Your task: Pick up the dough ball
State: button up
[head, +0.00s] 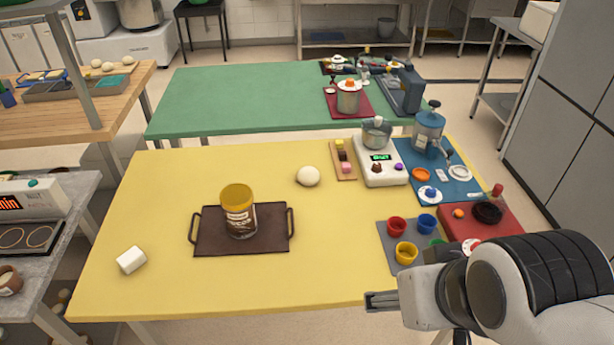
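A pale, round dough ball (308,176) sits on the yellow table (330,235), a little right of its middle and toward the back. Nothing touches it. My gripper (376,301) is at the table's front edge, lower right, well apart from the ball and nearer the camera. Its fingers are seen from the side, small and partly hidden, so I cannot tell whether they are open or shut. I see nothing held in them.
Left of the ball, a dark tray (270,240) holds a yellow-lidded jar (240,215). A white block (131,260) lies front left. A small wooden board (345,172) and a scale (382,172) stand right of the ball. Coloured cups (405,253) are near my gripper.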

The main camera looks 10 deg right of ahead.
jog(key=shift+o, duration=0.2)
dwell(0.6)
jog(key=w+d+r+n+t+h, duration=0.1)
jog(key=w+d+t, duration=0.2)
jog(key=w, duration=1.6)
jog(key=w+d+n+t, duration=0.1)
jog(key=w+d+t, duration=0.15)
jog(key=w, duration=1.55)
jog(key=n+y, duration=0.4)
jog(key=y, duration=0.1)
send_over(312, 174)
jog(key=s+d, duration=0.5)
jog(key=d, duration=0.2)
notch_tip(312, 174, down, 15)
jog(key=a+f+y, duration=0.1)
jog(key=f, duration=0.1)
jog(key=a+f+y, duration=0.1)
jog(key=f, duration=0.2)
jog(key=w+a+f, duration=0.1)
jog(key=f, duration=0.1)
jog(key=shift+a+f+n+y, duration=0.25)
jog(key=shift+f+n+y, duration=0.05)
jog(key=shift+y, duration=0.1)
jog(key=shift+s+a+f+g, duration=0.1)
jog(key=shift+a+f+g, duration=0.2)
jog(key=shift+f, duration=0.3)
jog(key=shift+x, duration=1.3)
